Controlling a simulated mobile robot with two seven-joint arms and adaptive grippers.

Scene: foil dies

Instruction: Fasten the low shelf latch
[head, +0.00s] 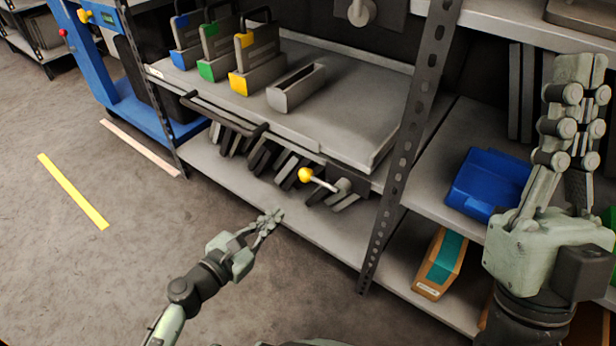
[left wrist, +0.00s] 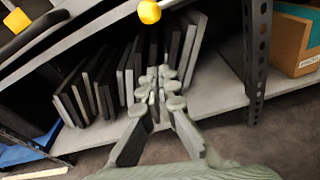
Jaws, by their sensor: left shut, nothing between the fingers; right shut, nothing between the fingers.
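The low shelf latch is a lever with a yellow ball knob (head: 305,174) and a grey pivot (head: 343,186) at the front edge of the pull-out shelf (head: 345,125). Its arm slopes slightly down to the right from the knob. The knob also shows at the top of the left wrist view (left wrist: 149,12). My left gripper (head: 272,217) is shut and empty, below and left of the knob and apart from it. Its fingers (left wrist: 160,76) point toward the plates under the shelf. My right gripper (head: 580,75) is shut and empty, raised at the far right with fingers upward.
Blue, green and yellow-marked dies (head: 258,62) and a grey tray (head: 297,88) stand on the shelf. A black handle (head: 222,117) runs along its front left. Dark plates (head: 264,157) stand below.

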